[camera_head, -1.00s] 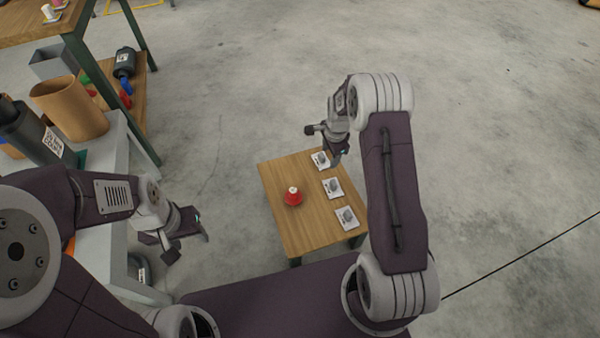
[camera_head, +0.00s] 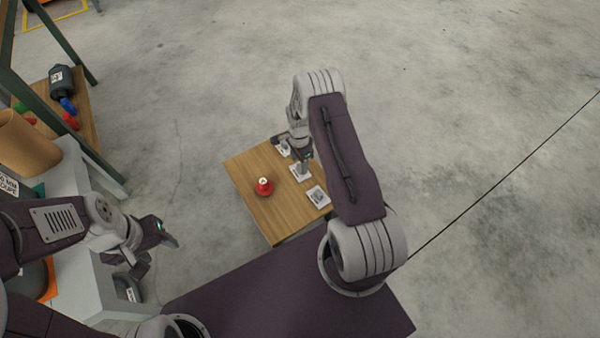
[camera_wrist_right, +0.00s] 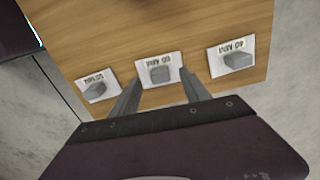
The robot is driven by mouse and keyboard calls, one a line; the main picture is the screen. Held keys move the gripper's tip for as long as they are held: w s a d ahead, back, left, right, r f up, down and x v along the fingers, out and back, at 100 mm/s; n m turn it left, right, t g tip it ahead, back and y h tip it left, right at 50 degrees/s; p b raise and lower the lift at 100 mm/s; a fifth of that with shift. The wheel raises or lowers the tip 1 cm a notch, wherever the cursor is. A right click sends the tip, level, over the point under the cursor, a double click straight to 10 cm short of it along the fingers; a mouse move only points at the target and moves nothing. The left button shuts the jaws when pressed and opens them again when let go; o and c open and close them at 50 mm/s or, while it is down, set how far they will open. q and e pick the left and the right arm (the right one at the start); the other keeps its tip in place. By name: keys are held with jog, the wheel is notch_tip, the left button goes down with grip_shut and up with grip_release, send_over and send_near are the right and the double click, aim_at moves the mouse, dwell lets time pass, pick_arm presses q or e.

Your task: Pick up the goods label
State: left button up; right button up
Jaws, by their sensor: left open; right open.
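Three white goods labels, each with a grey block on it, lie in a row along the right edge of a small wooden table (camera_head: 245,170). In the head view they are the far label (camera_head: 283,151), the middle label (camera_head: 300,173) and the near label (camera_head: 318,196). The right wrist view shows the left label (camera_wrist_right: 97,88), the middle label (camera_wrist_right: 160,71) and the right label (camera_wrist_right: 232,58). My right gripper (camera_wrist_right: 158,82) is open and empty, its fingers on either side of the middle label in that view; contact cannot be told. My left gripper (camera_head: 155,252) is open and empty, left of the table.
A red object (camera_head: 263,186) with a light top stands on the small table. At left are a grey bench (camera_head: 75,255), a brown container (camera_head: 28,145) and a shelf with a dark canister (camera_head: 62,82). The floor beyond the table is clear.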

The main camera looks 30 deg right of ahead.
aim_at(299, 166)
notch_tip(299, 166, down, 4)
jog(key=shift+r+b, duration=0.1)
jog(key=shift+b, duration=0.65)
jog(key=shift+r, duration=0.15)
grip_shut()
pick_arm(q)
notch_tip(299, 166, down, 2)
jog(key=shift+f, duration=0.25)
pick_arm(e)
notch_tip(299, 166, up, 5)
jog(key=p, duration=0.4)
pick_arm(q)
notch_tip(299, 166, up, 9)
jog(key=p, duration=0.5)
pick_arm(e)
jog(key=s+d+r, duration=0.6)
jog(key=s+d, duration=0.1)
jog(key=d, duration=0.1)
jog(key=shift+s+d, duration=0.35)
jog(key=shift+d, duration=0.05)
